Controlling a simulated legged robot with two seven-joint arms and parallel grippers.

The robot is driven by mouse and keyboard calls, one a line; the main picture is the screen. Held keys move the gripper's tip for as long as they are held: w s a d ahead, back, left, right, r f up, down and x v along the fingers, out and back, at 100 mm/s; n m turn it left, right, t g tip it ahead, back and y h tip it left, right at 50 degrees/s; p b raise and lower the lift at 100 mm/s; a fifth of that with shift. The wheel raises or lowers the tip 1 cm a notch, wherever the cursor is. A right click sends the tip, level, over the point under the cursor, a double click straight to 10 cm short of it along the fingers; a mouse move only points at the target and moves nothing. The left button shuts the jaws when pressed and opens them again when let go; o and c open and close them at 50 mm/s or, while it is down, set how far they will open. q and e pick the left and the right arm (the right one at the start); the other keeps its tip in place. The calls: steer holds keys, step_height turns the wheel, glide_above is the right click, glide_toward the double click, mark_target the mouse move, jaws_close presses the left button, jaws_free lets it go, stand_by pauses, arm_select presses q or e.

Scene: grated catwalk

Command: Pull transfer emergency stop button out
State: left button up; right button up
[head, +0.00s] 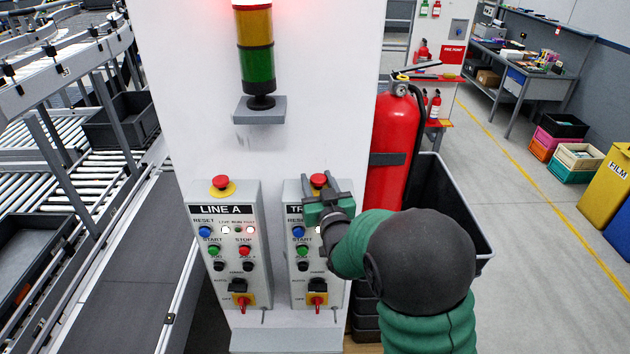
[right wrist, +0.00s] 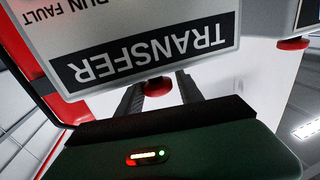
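The transfer panel (head: 292,262) is a grey box on the white column, right of the LINE A panel. Its red emergency stop button (head: 318,180) sits on the panel's top. In the right wrist view the TRANSFER label (right wrist: 150,52) appears upside down, with the red button (right wrist: 157,88) just below it. My right gripper (head: 319,192) is at the top of this panel. In the wrist view its two dark fingers (right wrist: 160,92) stand apart on either side of the button, with a small gap at the right finger. My left gripper is not in view.
The LINE A panel (head: 226,280) with its own red button (head: 221,182) is close at left. A stack light (head: 256,50) on a shelf stands above. A red fire extinguisher (head: 392,150) and a dark bin (head: 450,205) are right of the column. Conveyors (head: 90,165) fill the left.

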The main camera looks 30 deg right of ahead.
steer(key=shift+s+d+f, duration=0.1)
steer(key=shift+d+f, duration=0.05)
steer(key=shift+d, duration=0.35)
jaws_close()
steer(key=shift+a+r, duration=0.25)
steer(key=shift+a, duration=0.05)
steer(key=shift+w+a+r+b, duration=0.15)
steer(key=shift+w+r+b, duration=0.05)
steer(key=shift+r+b, duration=0.25)
steer(key=shift+r, duration=0.1)
steer(key=shift+o, duration=1.2)
jaws_free()
steer(key=shift+d, duration=0.25)
steer(key=o, duration=0.4)
steer(key=shift+d, duration=0.1)
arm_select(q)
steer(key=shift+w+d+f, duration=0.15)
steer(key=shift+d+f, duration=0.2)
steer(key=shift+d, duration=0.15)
arm_select(e)
steer(key=shift+w+f, duration=0.2)
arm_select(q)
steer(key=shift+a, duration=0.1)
arm_select(e)
steer(key=shift+a, duration=0.2)
